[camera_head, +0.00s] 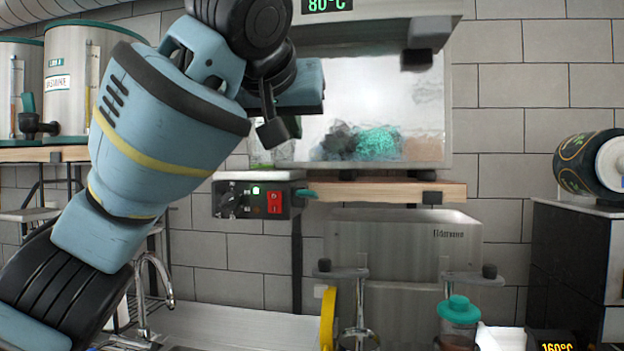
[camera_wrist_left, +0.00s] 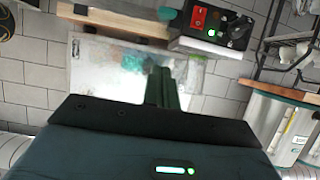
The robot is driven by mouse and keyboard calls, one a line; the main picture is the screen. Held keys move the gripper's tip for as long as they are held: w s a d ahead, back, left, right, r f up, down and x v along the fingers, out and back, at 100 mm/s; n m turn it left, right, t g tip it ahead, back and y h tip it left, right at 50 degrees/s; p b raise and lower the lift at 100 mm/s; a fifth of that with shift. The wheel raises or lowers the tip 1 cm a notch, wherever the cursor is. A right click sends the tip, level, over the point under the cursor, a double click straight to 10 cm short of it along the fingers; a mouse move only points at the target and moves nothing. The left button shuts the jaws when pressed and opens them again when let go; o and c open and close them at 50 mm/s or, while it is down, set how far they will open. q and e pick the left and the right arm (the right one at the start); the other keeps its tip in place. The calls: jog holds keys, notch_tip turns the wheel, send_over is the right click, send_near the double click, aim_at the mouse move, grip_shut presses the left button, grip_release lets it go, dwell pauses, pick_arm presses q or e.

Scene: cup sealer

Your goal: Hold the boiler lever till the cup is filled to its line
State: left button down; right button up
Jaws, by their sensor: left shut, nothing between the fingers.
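The steel boiler (camera_head: 440,150) with a green 80°C display (camera_head: 327,4) stands on a wooden shelf at the top middle of the head view. A short teal piece (camera_head: 305,193) sticks out beside the black control box (camera_head: 225,199) below it; I cannot tell if this is the lever. My left gripper (camera_head: 272,130) is in front of the boiler's left part, its fingers partly hidden by the wrist. In the left wrist view its dark fingers (camera_wrist_left: 165,88) are together and empty, in front of the boiler's shiny face (camera_wrist_left: 110,70). No cup with a fill line is clearly visible. My right gripper is out of view.
A red switch (camera_head: 274,202) is on the control box. Metal urns (camera_head: 85,80) stand on the left shelf. Below are a sink tap (camera_head: 150,285), a yellow ring-like part (camera_head: 328,318), a teal-lidded container (camera_head: 459,310) and a 160°C display (camera_head: 556,347).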

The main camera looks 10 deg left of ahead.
pick_arm(q)
send_over(309, 195)
jog(key=w+a, duration=0.1)
notch_tip(309, 195, down, 4)
jog(key=shift+w, duration=0.1)
jog(key=shift+s+f, duration=0.2)
jog(key=shift+f, duration=0.25)
jog(key=shift+s+f, duration=0.15)
jog(key=shift+f, duration=0.55)
jog(key=shift+s+f, duration=0.15)
jog(key=shift+f, duration=0.55)
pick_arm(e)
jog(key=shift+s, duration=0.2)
pick_arm(q)
jog(key=shift+f, duration=0.1)
jog(key=shift+f+t, duration=0.2)
jog(key=shift+t, duration=0.2)
jog(key=shift+s, duration=0.15)
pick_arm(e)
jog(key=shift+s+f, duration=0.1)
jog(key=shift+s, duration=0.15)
